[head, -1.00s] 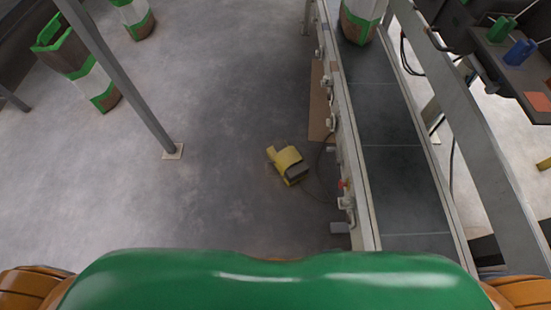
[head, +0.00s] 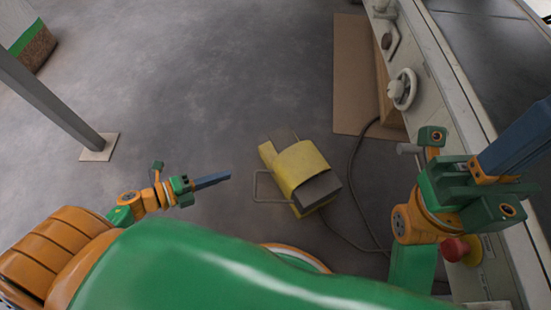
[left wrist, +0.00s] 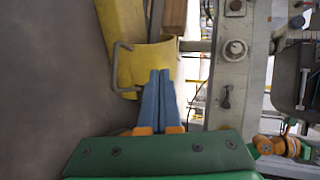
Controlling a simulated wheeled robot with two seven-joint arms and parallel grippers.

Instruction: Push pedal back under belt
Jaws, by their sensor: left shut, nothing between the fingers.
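The yellow foot pedal (head: 305,168), with a dark tread, lies on the floor left of the belt conveyor (head: 430,65). A thin wire loop (head: 256,186) sticks out from its left side. My left gripper (head: 228,176) is shut and empty, its blue fingertips low beside the loop with a small gap in the head view. In the left wrist view the closed fingers (left wrist: 161,75) overlap the yellow pedal (left wrist: 120,25); contact cannot be told. My right gripper (head: 530,130) is over the conveyor's side rail, and its finger gap cannot be made out.
A dark cable (head: 355,160) runs from the pedal area along the floor by the conveyor. A brown board (head: 352,80) lies beside the conveyor frame. A red button (head: 456,249) is on the frame. A grey post (head: 50,100) stands at left. Floor beyond the pedal is clear.

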